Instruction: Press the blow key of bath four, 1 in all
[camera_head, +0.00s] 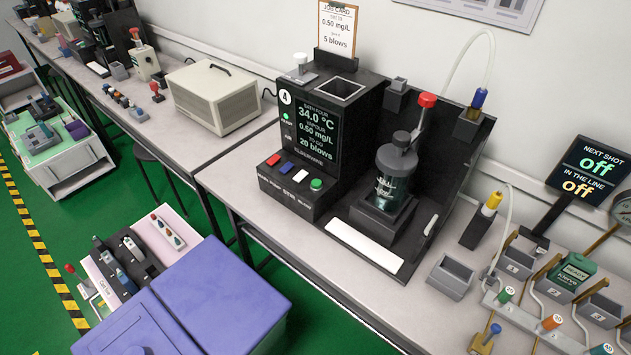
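Bath four (345,125) is a dark box on the middle bench. Its screen (318,130) reads BATH FOUR, 34.0 °C, vapour 0.50 mg/L and to go 20 blows. The small lettering under the keys is hard to read; the last word, near the green key, looks like BLOW. Neither of my grippers shows in the head view.
A glass jar with a dark lid (397,162) stands right of the bath, by a red-topped post (427,101). A job card (338,28) behind reads 0.50 mg/L, 5 blows. A beige case (213,97) stands left.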

